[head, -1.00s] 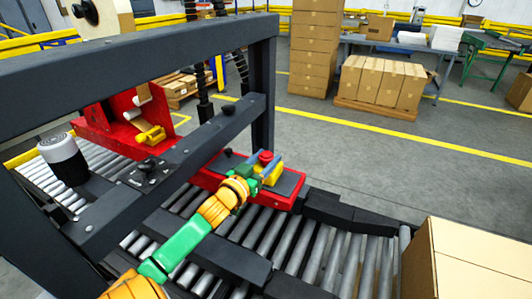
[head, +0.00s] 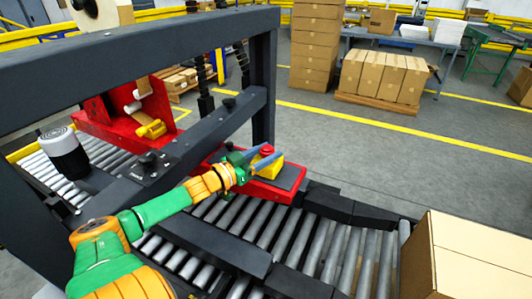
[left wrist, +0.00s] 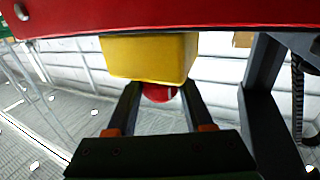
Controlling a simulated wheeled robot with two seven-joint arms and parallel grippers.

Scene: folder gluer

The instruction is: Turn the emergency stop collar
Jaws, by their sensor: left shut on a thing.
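The emergency stop is a yellow box (head: 272,171) with a red mushroom button (head: 267,150) on top. It sits on the dark top of a red machine part. My left gripper (head: 259,157) reaches it from the left, with its fingers at the red button, shut on it. In the left wrist view, which looks upside down, the red button (left wrist: 160,93) shows between the two dark fingers (left wrist: 160,108), below the yellow box (left wrist: 150,58). The collar cannot be told apart from the button. My right gripper is not in view.
A dark machine frame (head: 170,40) stands over the roller conveyor (head: 305,245), with its crossbar close behind my left arm. A large carton (head: 470,250) stands at front right. Stacked cartons (head: 315,50) stand at the back. Open floor lies beyond the conveyor.

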